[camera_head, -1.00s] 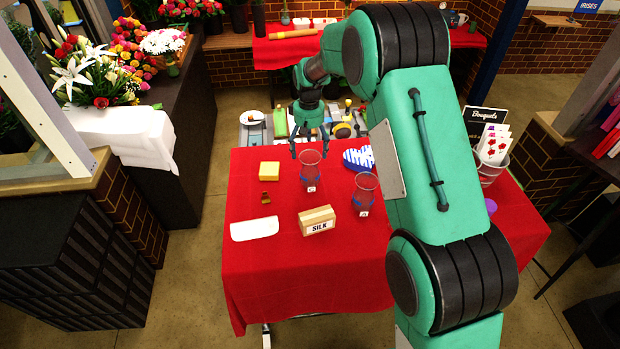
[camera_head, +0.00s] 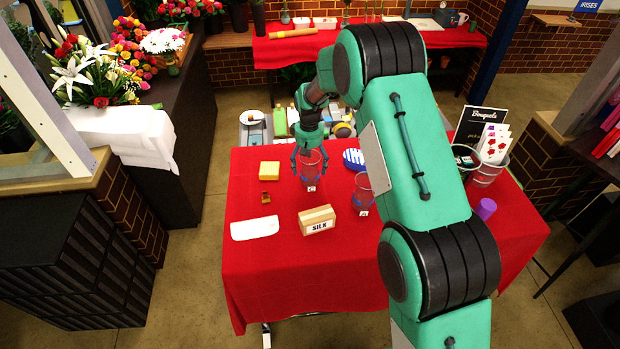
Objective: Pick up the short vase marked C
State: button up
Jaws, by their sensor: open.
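The short vase marked C (camera_head: 311,172) is a clear glass with a blue band and a small white label. It stands upright on the red-covered table. My gripper (camera_head: 309,170) is open, pointing down with its fingers around the upper part of this vase; I cannot tell whether they touch it. A similar vase marked A (camera_head: 362,192) stands to the right and nearer, beside my arm.
A wooden block labelled SILK (camera_head: 317,220) lies in front of the vases. A yellow block (camera_head: 269,171), a small brown item (camera_head: 266,197) and a white cloth (camera_head: 254,229) lie to the left. A blue-striped item (camera_head: 354,159) lies behind vase A. A purple cup (camera_head: 486,209) stands at right.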

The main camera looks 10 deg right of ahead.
aim_at(310, 173)
jog(key=shift+f, duration=0.1)
jog(key=shift+s+d+f, duration=0.1)
jog(key=shift+f, duration=2.4)
jog(key=c, duration=1.8)
jog(key=shift+r, duration=0.2)
notch_tip(310, 173, up, 10)
jog(key=shift+f, duration=0.1)
